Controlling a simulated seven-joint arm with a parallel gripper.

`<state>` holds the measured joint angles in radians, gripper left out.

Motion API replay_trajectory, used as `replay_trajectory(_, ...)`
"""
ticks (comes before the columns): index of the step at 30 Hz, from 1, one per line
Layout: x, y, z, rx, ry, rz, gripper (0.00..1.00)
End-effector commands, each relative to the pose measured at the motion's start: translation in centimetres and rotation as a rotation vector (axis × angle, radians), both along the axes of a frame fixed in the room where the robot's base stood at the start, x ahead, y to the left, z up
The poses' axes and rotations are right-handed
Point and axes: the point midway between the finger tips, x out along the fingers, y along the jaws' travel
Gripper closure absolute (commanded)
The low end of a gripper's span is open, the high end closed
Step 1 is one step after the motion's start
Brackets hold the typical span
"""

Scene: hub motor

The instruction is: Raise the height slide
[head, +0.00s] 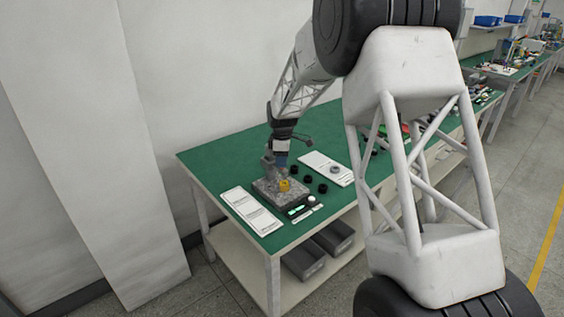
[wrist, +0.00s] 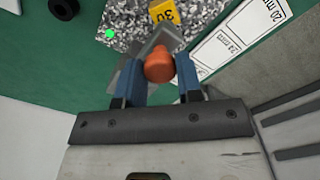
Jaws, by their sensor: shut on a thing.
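The height stand has a speckled grey stone base (head: 266,189), which also shows in the wrist view (wrist: 206,12). A yellow block (head: 284,186) sits on the base; in the wrist view this block (wrist: 164,11) is marked 30. A grey slide part (wrist: 155,42) with a rounded orange knob (wrist: 159,65) stands above the base. My gripper (wrist: 159,76), with blue fingers, is shut on the orange knob, one finger on each side. In the head view my gripper (head: 281,158) is at the stand from above, and the knob is hidden there.
White printed cards (head: 252,210) lie left of the base on the green table (head: 217,155). Another white sheet (head: 318,162) lies to the right. Several black round pieces (head: 323,188) lie between. A green-lit display (head: 297,210) is at the front. The table's back left is clear.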

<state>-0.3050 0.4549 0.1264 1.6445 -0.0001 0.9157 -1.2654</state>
Motion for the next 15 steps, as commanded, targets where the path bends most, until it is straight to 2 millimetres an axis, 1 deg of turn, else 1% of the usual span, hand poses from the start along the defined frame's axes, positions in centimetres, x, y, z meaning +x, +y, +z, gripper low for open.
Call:
replay_trajectory(2, -0.01, -0.01, -0.06, 0.000, 0.000, 0.000, 1.00)
replay_trajectory(3, 0.00, -0.01, -0.06, 0.000, 0.000, 0.000, 0.62)
replay_trajectory(7, 0.00, 0.00, -0.07, 0.000, 0.000, 0.000, 0.42)
replay_trajectory(15, 0.00, 0.00, -0.05, 0.000, 0.000, 0.000, 0.42)
